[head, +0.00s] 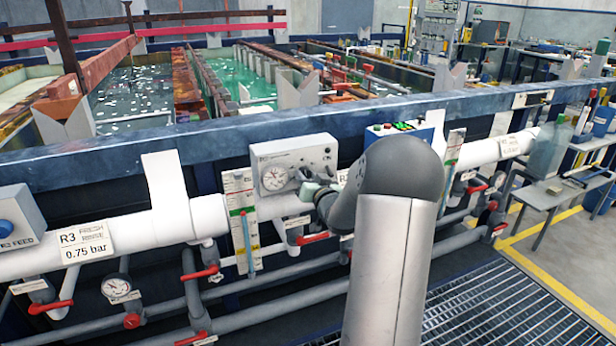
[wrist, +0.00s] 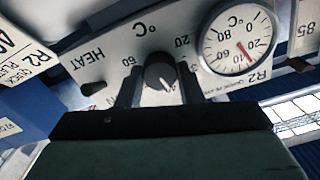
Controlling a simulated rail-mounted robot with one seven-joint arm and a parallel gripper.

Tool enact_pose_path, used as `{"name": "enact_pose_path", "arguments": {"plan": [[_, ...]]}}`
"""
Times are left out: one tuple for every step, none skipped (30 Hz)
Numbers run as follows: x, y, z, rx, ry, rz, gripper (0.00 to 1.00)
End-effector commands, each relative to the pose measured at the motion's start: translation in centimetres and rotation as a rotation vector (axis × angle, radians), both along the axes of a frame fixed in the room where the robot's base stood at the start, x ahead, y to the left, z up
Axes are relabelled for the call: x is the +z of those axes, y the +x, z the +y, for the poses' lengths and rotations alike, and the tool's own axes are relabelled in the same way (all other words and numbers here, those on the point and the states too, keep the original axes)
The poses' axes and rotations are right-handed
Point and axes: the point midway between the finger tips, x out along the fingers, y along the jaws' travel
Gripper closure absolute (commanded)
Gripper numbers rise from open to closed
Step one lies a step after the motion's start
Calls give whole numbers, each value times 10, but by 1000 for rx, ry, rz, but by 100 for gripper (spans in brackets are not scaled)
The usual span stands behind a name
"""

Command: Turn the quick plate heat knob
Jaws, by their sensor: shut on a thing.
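The quick plate heat knob (wrist: 161,76) is a dark round knob with a pale pointer mark on a light grey panel marked HEAT and °C. In the wrist view it sits between the two dark fingers of my gripper (wrist: 158,80), which is shut on it. The panel appears rotated there, and the knob's pointer slants to the lower right of the picture. In the head view my gripper (head: 308,187) is at the front of the grey R2 control box (head: 318,153). The knob is hidden there by my gripper and arm.
A round temperature gauge (wrist: 238,37) with a red needle sits beside the knob. A small dark switch (wrist: 93,88) is near the HEAT label. White pipes (head: 110,235) and red-handled valves (head: 312,238) run close to the box. A metal beam (head: 230,140) passes behind it.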

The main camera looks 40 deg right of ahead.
Motion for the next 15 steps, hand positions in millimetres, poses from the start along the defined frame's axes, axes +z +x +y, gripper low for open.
{"name": "enact_pose_path", "arguments": {"plan": [[1,0,0,-1,33,-8,89],[1,0,0,-1,52,-13,89],[0,0,0,-1,76,-19,89],[0,0,0,-1,93,-24,89],[0,0,0,-1,108,-28,89],[0,0,0,-1,128,-34,89],[0,0,0,-1,140,-37,89],[0,0,0,-1,153,-40,89],[0,0,0,-1,167,-44,89],[0,0,0,-1,177,-47,89],[0,0,0,-1,186,-49,89],[0,0,0,-1,195,-52,89],[0,0,0,-1,201,-53,89],[0,0,0,-1,207,-55,89],[0,0,0,-1,214,-57,89]]}}
